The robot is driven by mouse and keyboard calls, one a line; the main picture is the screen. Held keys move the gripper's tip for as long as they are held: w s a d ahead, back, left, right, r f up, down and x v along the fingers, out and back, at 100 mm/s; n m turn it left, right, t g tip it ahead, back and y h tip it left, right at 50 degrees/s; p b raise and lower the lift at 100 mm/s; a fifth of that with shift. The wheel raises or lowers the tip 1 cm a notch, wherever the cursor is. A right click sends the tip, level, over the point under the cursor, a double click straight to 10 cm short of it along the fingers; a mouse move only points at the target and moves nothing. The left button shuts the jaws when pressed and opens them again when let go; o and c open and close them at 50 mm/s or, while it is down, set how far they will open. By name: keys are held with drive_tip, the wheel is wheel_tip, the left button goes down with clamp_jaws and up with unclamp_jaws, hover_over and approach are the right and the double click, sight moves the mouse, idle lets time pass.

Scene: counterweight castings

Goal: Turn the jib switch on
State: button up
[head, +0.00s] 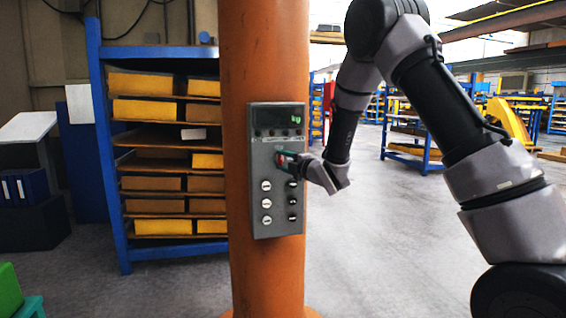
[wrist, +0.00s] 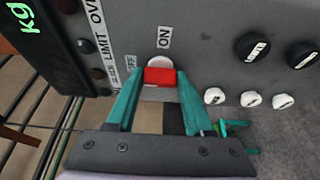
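The grey control box (head: 277,220) is fixed to an orange column, with a lit green display at its top. In the wrist view a red switch handle (wrist: 160,76) stands out from the box face, with a pale round base behind it. A white ON label (wrist: 164,38) is just beyond it, and an OFF label (wrist: 131,62) is to its left. My gripper (wrist: 160,84), with teal fingers, is apart on either side of the red handle. I cannot tell whether either finger touches it. In the head view my gripper (head: 287,160) reaches the box from the right.
Two black knobs (wrist: 252,48) and several white knobs (wrist: 249,99) sit close to the right of my fingers. Indicator lamps line the box's left part in the wrist view. A blue rack (head: 112,150) with yellow bins stands behind the column. The floor to the right is open.

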clamp_jaws()
drive_tip(key=shift+f+m, duration=0.1)
drive_tip(key=shift+m, duration=0.2)
drive_tip(key=m+t, duration=0.1)
drive_tip(key=m, duration=0.2)
drive_tip(key=shift+f+m+y, duration=0.1)
drive_tip(key=shift+m+y, duration=0.3)
drive_tip(key=shift+s+a+f+m+t+h, duration=0.1)
drive_tip(key=shift+m+t+h, duration=0.9)
drive_tip(key=shift+m, duration=2)
drive_tip(key=shift+w+a+f+m+t+h, duration=0.1)
drive_tip(key=shift+m+t+h, duration=0.9)
drive_tip(key=shift+m, duration=2)
drive_tip(key=shift+s+a+m+t+h, duration=0.1)
drive_tip(key=shift+m+t+h, duration=0.9)
drive_tip(key=shift+m, duration=2)
